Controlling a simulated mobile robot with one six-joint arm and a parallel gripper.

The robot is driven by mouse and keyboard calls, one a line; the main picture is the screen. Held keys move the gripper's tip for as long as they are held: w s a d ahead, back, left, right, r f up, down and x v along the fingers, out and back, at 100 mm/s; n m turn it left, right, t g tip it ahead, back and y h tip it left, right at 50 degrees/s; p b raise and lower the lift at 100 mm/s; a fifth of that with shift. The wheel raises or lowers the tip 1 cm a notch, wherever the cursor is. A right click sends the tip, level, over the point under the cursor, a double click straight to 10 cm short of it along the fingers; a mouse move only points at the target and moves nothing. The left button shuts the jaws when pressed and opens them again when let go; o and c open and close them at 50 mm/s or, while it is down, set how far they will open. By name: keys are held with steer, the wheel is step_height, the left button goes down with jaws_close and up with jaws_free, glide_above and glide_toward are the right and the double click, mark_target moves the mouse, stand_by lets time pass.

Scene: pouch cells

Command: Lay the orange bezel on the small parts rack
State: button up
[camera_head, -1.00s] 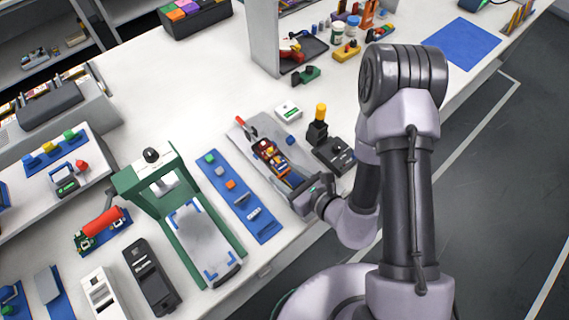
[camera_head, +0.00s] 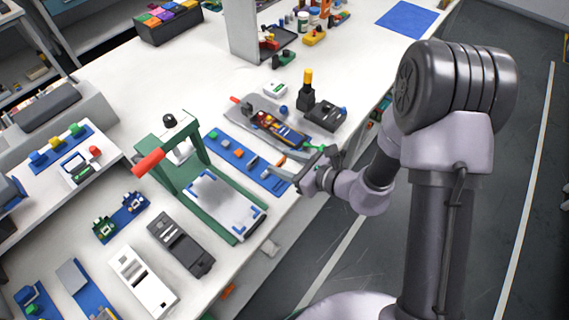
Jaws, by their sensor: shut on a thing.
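My gripper (camera_head: 308,167) is at the front edge of the white bench, over the right end of a blue strip. It is shut, seen from behind and small. A small orange piece (camera_head: 281,160), which looks like the orange bezel, shows at its fingertips. The grip itself is partly hidden by the gripper. The blue strip (camera_head: 222,143) carries several small parts in a row, green, grey and orange. I cannot tell for certain which thing is the small parts rack.
A grey tray (camera_head: 244,107) with orange and dark parts lies just behind the gripper. A green press frame (camera_head: 225,228) stands left of the blue strip.

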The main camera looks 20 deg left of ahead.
steer(key=b, duration=0.5)
glide_above(284, 187)
steer(key=shift+w+f, duration=0.1)
steer(key=shift+f, duration=2.85)
steer(key=shift+f+b, duration=1.4)
steer(key=shift+b, duration=0.3)
steer(key=o, duration=1.4)
steer(key=shift+c, duration=0.2)
steer(key=p+v, duration=0.5)
steer(key=v, duration=1.2)
steer(key=shift+d, duration=0.2)
